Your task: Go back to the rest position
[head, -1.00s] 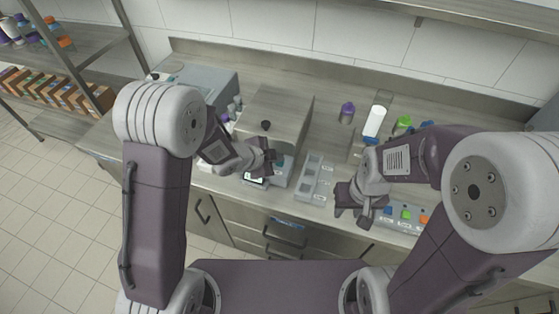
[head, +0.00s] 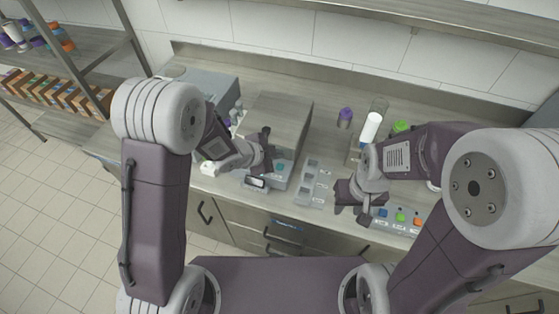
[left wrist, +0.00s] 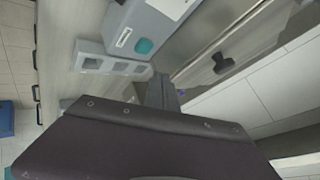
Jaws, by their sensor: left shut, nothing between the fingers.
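My left gripper (head: 266,152) is in front of the grey box-shaped machine (head: 272,112) on the counter, shut and empty. In the left wrist view its dark body (left wrist: 150,125) fills the lower part, with the machine's teal button (left wrist: 144,46) beyond it. My right gripper (head: 352,197) hangs above the front edge of the counter, left of the button panel (head: 398,222). I cannot tell whether its fingers are apart, and I see nothing held in it.
A grey tray with compartments (head: 310,184) lies between the grippers. A purple-capped bottle (head: 345,116), a white cylinder (head: 370,127) and a green-topped item (head: 400,127) stand behind my right arm. A shelf with boxes (head: 50,92) is at the left.

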